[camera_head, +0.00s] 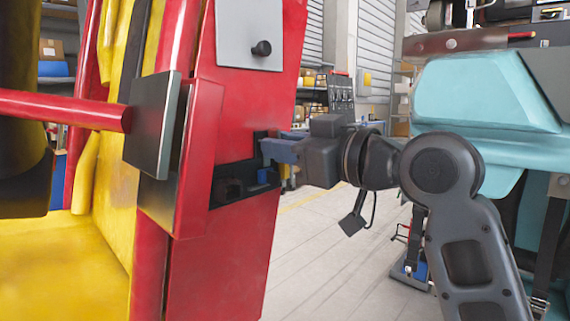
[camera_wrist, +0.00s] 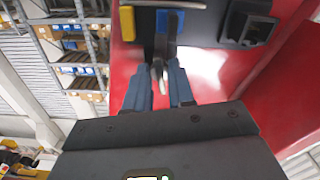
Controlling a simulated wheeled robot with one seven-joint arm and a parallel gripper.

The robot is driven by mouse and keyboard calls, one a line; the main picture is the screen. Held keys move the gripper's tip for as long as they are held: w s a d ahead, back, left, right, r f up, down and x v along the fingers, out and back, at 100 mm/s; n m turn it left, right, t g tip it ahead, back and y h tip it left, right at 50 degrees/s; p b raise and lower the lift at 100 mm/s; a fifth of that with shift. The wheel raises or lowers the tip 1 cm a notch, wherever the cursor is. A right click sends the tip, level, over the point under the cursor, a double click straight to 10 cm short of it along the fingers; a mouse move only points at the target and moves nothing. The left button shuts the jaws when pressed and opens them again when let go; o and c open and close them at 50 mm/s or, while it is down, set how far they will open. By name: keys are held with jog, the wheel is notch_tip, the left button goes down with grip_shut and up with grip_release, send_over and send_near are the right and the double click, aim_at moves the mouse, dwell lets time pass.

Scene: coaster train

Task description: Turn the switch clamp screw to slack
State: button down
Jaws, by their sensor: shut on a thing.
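My gripper (camera_head: 266,150) reaches from the right into a dark recess (camera_head: 218,170) in the side of a red panel (camera_head: 225,265). In the wrist view, the blue fingers of my gripper (camera_wrist: 160,85) are shut on a slim grey and dark piece (camera_wrist: 158,69), which appears to be the switch clamp screw. It stands out from a dark fitting on the red panel. Its far end and how far it is turned are hard to make out. In the head view the screw is hidden by my fingers and the recess edge.
A blue block (camera_head: 263,176) and a black socket (camera_head: 228,190) sit just below my fingers in the head view. A yellow block (camera_wrist: 127,22) is near the fingers in the wrist view. A grey plate with a black knob (camera_head: 261,48) is above.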

jog(key=shift+f+n+b, duration=0.1)
jog(key=shift+n+b, duration=4.6)
jog(key=shift+n, duration=2.1)
jog(key=c, duration=1)
grip_release()
jog(key=shift+o, duration=0.2)
jog(key=v, duration=0.7)
jog(key=shift+s+d, duration=0.3)
jog(key=shift+o, duration=0.2)
